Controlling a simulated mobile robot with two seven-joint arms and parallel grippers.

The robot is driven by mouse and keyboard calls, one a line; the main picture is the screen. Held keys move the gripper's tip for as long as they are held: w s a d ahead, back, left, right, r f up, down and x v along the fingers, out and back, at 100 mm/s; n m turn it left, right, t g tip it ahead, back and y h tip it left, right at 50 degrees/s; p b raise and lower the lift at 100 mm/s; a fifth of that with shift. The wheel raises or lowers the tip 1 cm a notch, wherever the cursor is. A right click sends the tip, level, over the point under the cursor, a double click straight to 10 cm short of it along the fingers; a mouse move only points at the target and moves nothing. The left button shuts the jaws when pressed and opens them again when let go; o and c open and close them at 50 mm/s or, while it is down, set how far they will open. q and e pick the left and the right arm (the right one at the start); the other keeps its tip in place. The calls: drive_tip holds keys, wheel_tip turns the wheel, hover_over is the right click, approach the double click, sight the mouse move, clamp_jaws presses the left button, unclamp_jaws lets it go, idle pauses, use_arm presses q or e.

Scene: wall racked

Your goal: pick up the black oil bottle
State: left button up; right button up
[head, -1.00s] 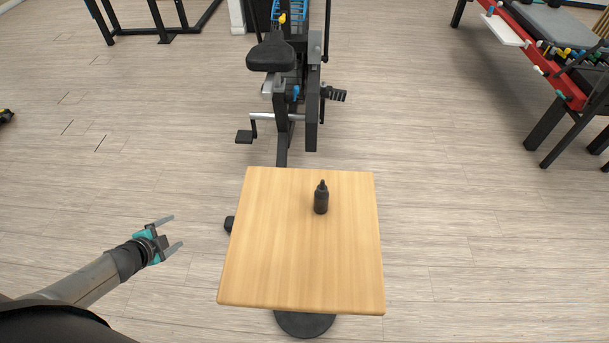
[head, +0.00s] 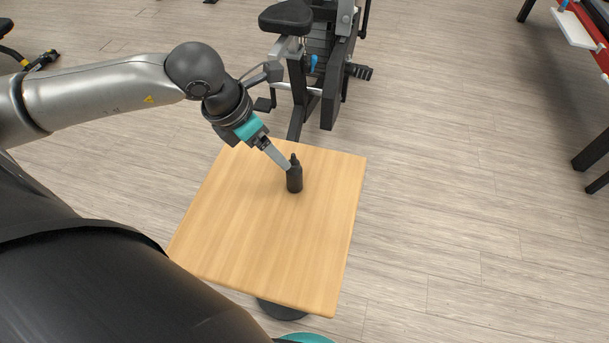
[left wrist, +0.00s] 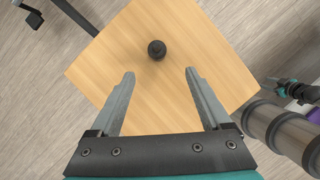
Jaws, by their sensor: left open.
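The black oil bottle (head: 294,176) stands upright on the wooden table (head: 262,235), toward its far side. In the left wrist view the bottle (left wrist: 156,50) is seen from above, just beyond the fingertips and roughly between their lines. My left gripper (head: 287,167) is open, with a finger beside the bottle's upper part in the head view; its fingers also show in the left wrist view (left wrist: 160,73). Nothing is held. My right gripper (left wrist: 274,82) seems to show small at the right of the left wrist view; its jaw state is unclear.
A red-framed rack (head: 590,25) is at the far right. The rest of the tabletop is bare, and the floor right of the table is clear.

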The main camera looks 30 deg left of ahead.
sight(298, 173)
use_arm(q)
drive_tip(key=b+x, duration=0.1)
drive_tip(key=x, duration=0.9)
drive_tip(key=shift+b, duration=0.35)
drive_tip(key=x, duration=0.2)
drive_tip(key=b+x, duration=0.1)
drive_tip(key=x, duration=0.1)
drive_tip(key=shift+w+a+f, duration=0.1)
drive_tip(key=shift+w+f, duration=0.1)
drive_tip(key=shift+w, duration=0.2)
drive_tip(key=shift+w+f, duration=0.1)
drive_tip(key=shift+f, duration=0.15)
drive_tip(key=shift+c, duration=0.8)
clamp_jaws()
